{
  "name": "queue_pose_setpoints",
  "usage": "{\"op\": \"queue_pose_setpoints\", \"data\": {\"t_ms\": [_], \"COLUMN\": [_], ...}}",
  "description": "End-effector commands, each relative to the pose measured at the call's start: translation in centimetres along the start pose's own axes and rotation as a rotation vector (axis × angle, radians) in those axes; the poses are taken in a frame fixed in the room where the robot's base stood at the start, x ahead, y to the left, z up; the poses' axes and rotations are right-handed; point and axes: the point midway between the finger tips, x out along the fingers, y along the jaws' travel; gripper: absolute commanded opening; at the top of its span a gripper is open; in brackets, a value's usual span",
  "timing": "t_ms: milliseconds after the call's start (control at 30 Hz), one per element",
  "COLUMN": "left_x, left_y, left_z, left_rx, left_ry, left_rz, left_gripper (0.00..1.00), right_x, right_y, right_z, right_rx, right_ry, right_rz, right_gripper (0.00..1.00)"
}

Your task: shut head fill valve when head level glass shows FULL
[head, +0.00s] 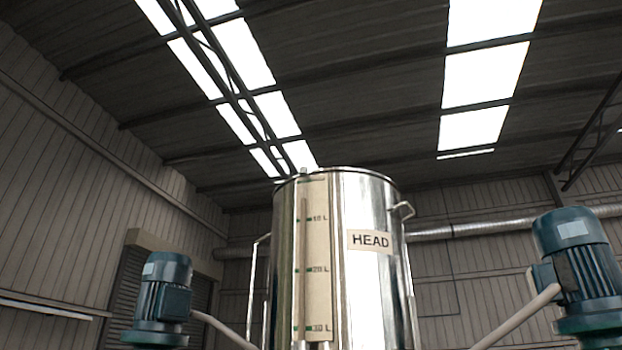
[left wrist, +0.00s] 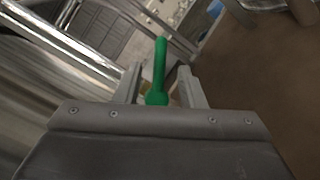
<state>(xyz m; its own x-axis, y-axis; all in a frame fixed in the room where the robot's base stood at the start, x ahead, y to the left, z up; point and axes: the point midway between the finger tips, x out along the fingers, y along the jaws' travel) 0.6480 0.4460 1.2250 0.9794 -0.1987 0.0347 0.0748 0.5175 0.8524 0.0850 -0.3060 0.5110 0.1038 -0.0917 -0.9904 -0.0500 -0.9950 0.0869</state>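The steel tank labelled HEAD (head: 370,241) stands in the middle of the head view. Its level glass (head: 303,240) is a narrow upright tube on a pale scale strip (head: 319,240) with green marks and litre numbers. No FULL mark is readable, and I cannot make out the liquid's height. In the left wrist view a green lever handle (left wrist: 160,65), which looks like a valve handle, stands between the fingers of my left gripper (left wrist: 160,80). The fingers are apart, with gaps visible beside the handle. The valve body is hidden. My right gripper is in neither view.
Blue-green motors flank the tank, one at the left (head: 160,300) and one at the right (head: 575,262), with pale pipes beside them. Shiny metal (left wrist: 60,50) lies left of my left gripper in the wrist view. Brown floor (left wrist: 265,75) is open at the right.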

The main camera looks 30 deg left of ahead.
Motion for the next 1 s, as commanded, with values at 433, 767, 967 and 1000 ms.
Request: {"op": "queue_pose_setpoints", "data": {"t_ms": [433,767,967,1000], "left_x": [0.0,0.0,0.1,0.1], "left_y": [0.0,-0.1,-1.4,-1.9], "left_z": [0.0,0.1,1.1,1.5], "left_rx": [0.0,0.016,0.233,0.312], "left_ry": [0.0,0.001,0.021,0.031], "left_rz": [0.0,-0.003,-0.036,-0.045], "left_gripper": [0.24,0.0,0.0,0.0], "right_x": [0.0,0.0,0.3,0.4], "right_y": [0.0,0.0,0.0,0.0], "right_z": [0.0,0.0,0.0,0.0], "right_rx": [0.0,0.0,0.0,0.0], "right_ry": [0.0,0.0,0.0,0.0], "right_rz": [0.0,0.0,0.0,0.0], "right_gripper": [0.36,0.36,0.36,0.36]}}
